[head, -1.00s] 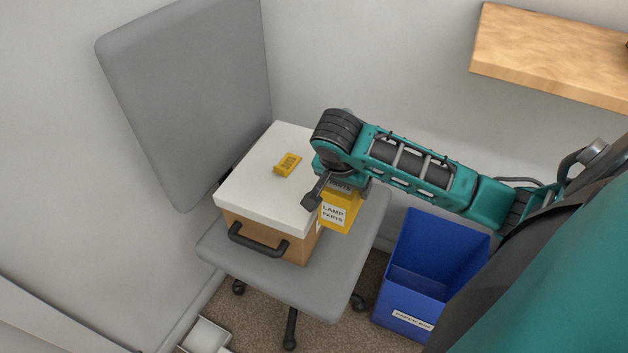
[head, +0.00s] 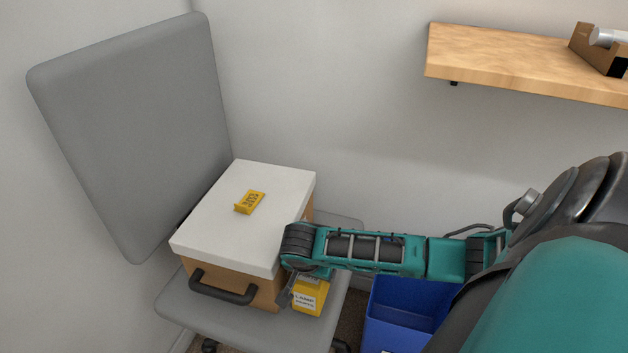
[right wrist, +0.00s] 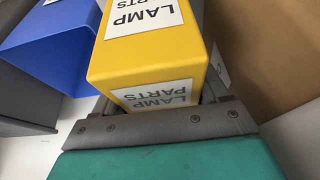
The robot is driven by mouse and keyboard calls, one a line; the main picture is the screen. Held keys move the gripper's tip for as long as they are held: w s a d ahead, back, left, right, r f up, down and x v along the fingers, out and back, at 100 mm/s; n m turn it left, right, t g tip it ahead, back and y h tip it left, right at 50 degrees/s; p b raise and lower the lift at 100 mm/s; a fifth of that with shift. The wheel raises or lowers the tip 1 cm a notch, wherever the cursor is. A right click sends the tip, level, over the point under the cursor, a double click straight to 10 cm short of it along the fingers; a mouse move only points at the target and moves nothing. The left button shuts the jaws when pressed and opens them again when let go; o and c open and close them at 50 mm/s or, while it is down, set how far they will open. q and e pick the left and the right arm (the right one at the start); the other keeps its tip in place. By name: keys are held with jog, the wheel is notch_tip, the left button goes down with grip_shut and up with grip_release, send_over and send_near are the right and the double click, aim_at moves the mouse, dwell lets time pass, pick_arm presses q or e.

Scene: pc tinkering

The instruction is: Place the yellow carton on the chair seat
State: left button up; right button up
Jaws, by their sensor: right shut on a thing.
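The yellow carton (head: 309,296), labelled "LAMP PARTS", is upright just right of a lidded box, over the right part of the grey chair seat (head: 245,335). It also fills the middle of the right wrist view (right wrist: 150,65). My right gripper (head: 308,277) is shut on the carton's top end from above. Its fingers are mostly hidden by the wrist and the carton. I cannot tell whether the carton's underside touches the seat. My left gripper is not in view.
The brown box (head: 262,292) with a white lid (head: 230,235) takes up much of the seat. A small yellow object (head: 250,202) lies on the lid. The grey backrest (head: 135,135) stands behind. A blue bin (head: 405,315) is at the right, below a wooden shelf (head: 500,62).

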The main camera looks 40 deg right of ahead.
jog(key=shift+f, duration=0.6)
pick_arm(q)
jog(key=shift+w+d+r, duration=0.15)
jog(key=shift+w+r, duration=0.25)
pick_arm(e)
jog(key=o, duration=0.9)
jog(key=shift+f, duration=0.1)
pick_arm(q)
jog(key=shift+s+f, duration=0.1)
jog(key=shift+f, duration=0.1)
pick_arm(e)
jog(key=shift+o, duration=0.2)
jog(key=shift+r, duration=0.4)
pick_arm(q)
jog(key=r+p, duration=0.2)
jog(key=p, duration=0.1)
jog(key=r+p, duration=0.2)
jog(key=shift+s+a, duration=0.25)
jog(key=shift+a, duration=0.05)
pick_arm(e)
jog(key=v, duration=1.1)
jog(key=shift+s+a+r, duration=0.1)
jog(key=shift+a+r, duration=0.1)
